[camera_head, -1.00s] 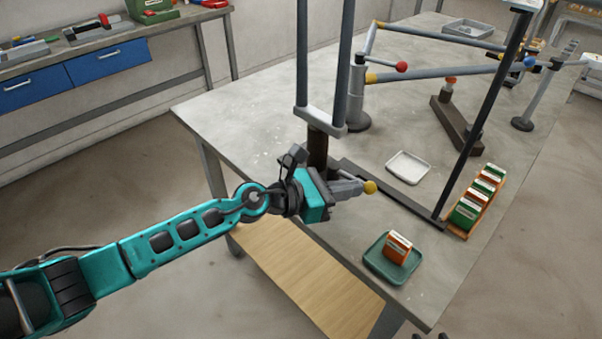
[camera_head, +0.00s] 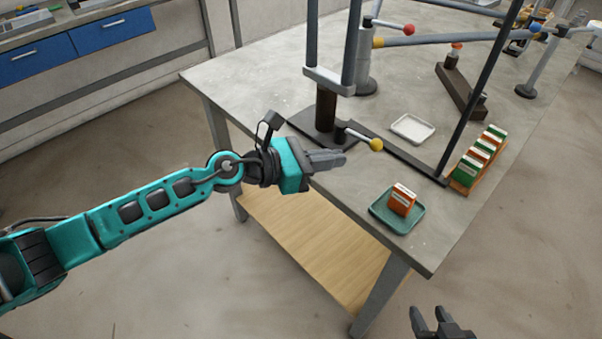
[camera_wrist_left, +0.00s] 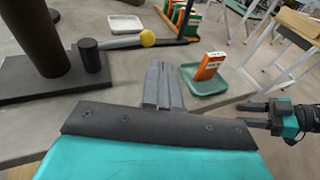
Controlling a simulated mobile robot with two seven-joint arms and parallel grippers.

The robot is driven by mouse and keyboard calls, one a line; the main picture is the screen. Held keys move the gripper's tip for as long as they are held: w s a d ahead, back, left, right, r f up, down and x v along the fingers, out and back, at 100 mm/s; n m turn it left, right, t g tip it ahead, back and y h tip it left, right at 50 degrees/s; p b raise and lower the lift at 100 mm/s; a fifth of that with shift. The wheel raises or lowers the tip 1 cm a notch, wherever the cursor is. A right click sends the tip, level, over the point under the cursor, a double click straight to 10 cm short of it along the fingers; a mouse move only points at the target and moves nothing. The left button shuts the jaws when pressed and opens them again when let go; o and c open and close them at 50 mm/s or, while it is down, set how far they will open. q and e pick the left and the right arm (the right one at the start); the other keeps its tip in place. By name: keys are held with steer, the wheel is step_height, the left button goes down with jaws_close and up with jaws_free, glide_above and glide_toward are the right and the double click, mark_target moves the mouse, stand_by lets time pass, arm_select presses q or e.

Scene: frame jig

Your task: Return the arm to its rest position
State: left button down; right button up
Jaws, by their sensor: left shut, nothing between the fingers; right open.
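My left arm comes in from the left in the head view. Its teal gripper (camera_head: 328,160) is shut and empty, just off the near edge of the table, left of the yellow-tipped lever (camera_head: 376,145). In the left wrist view the left gripper (camera_wrist_left: 164,75) has its fingers together, with the lever's yellow ball (camera_wrist_left: 147,38) beyond them and apart. My right gripper (camera_head: 440,316) shows at the bottom of the head view, open and low, away from the table. It also shows at the right of the left wrist view (camera_wrist_left: 254,116).
The grey table (camera_head: 250,90) carries a frame jig with a dark post (camera_head: 326,110). A green tray (camera_head: 378,212) holds an orange box (camera_head: 402,198). A white tray (camera_head: 412,128) and a wooden rack (camera_head: 461,187) of boxes stand nearby. A wooden lower shelf (camera_head: 300,240) sits under the table.

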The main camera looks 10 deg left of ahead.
arm_select(q)
steer(key=s+a+r, duration=0.1)
steer(key=s+a, duration=0.2)
steer(key=s, duration=0.2)
steer(key=shift+a, duration=0.3)
arm_select(e)
steer(key=shift+w+r, duration=0.15)
steer(key=shift+w, duration=0.3)
arm_select(q)
steer(key=shift+r, duration=0.1)
